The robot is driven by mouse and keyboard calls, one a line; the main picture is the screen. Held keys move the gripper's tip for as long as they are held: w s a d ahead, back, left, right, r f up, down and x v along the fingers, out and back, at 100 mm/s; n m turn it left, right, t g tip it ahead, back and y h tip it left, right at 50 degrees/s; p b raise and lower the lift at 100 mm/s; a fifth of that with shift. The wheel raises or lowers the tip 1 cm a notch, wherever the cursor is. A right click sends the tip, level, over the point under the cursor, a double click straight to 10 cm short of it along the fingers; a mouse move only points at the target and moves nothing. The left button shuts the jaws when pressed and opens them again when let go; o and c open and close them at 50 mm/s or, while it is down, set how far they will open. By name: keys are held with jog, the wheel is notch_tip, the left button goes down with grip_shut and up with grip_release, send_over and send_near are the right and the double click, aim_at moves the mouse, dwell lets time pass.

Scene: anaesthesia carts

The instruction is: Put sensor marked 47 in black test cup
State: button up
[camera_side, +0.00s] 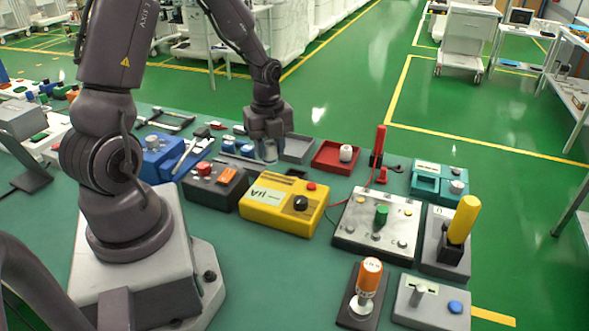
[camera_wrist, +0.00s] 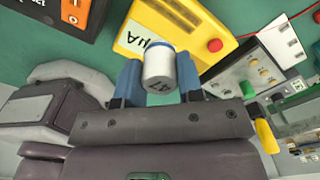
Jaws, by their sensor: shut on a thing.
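My gripper (camera_wrist: 158,82) is shut on a white cylindrical sensor (camera_wrist: 158,66) with a blue rim, held between its two blue fingers. A dark marking on the sensor is tilted and too small to read surely as 47. In the side view my gripper (camera_side: 268,153) points down behind the yellow meter box (camera_side: 283,201), near a grey tray (camera_side: 298,149). The held sensor is hard to make out there. I cannot identify a black test cup with certainty in either view.
A red tray (camera_side: 331,158) holds a white cylinder (camera_side: 346,153). Blue-capped pieces (camera_side: 228,146) lie left of my gripper. A black box with red and orange controls (camera_side: 214,185) stands in front. An upright red probe (camera_side: 379,145) and a grey panel (camera_side: 377,221) stand right.

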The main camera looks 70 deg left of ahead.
jog(key=w, duration=0.1)
jog(key=w+a+f, duration=0.2)
jog(key=w, duration=0.1)
jog(key=shift+a+f, duration=0.1)
jog(key=shift+a, duration=0.1)
jog(key=w+f, duration=0.1)
jog(key=w+a+f, duration=0.1)
jog(key=f, duration=0.1)
jog(key=w+a+f, duration=0.1)
jog(key=f, duration=0.1)
jog(key=shift+w, duration=0.2)
jog(key=shift+w+a+f, duration=0.1)
jog(key=shift+f, duration=0.8)
jog(key=shift+w+a+f, duration=0.1)
jog(key=shift+f, duration=0.8)
jog(key=shift+f, duration=0.15)
jog(key=o, duration=0.7)
